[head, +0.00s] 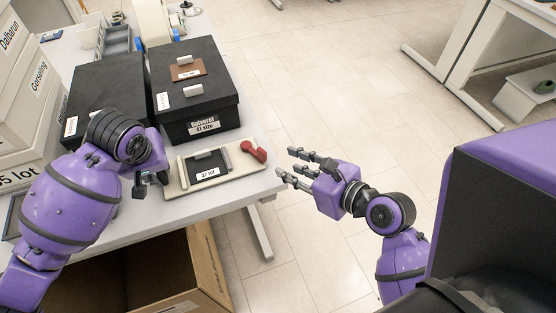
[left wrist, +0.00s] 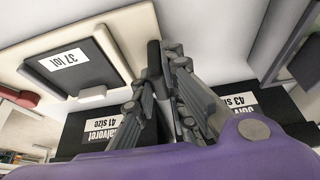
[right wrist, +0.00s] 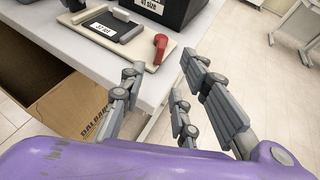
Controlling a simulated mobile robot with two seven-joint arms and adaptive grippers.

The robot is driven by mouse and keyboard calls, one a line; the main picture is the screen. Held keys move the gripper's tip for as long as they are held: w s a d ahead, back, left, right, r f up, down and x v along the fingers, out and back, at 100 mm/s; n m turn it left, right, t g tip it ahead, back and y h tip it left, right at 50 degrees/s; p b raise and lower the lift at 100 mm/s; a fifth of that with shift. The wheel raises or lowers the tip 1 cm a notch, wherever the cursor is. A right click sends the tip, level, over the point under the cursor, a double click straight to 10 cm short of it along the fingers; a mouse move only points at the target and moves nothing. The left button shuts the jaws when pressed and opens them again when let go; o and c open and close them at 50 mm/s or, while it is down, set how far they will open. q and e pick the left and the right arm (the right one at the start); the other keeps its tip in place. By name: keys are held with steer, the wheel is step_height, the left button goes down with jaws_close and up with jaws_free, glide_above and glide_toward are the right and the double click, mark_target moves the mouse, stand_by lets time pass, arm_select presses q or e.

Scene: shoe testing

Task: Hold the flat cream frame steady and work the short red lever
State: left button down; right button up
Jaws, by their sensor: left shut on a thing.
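The flat cream frame (head: 225,178) lies near the table's right front corner, with a dark panel labelled "37 lot" (head: 207,165) set in it. The short red lever (head: 254,151) is at its right end; it also shows in the right wrist view (right wrist: 160,48). My left gripper (head: 152,187) is shut at the frame's left end; in the left wrist view its fingers close at the cream edge (left wrist: 130,45), partly hiding the grip. My right gripper (head: 284,168) is open and empty, right of the lever, beyond the table edge and apart from it.
Black shoe boxes (head: 205,112) stand behind the frame. White boxes (head: 27,75) are stacked at the left. An open cardboard box (head: 205,265) sits below the table's front edge.

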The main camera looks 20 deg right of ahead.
steer(key=shift+v, duration=1.2)
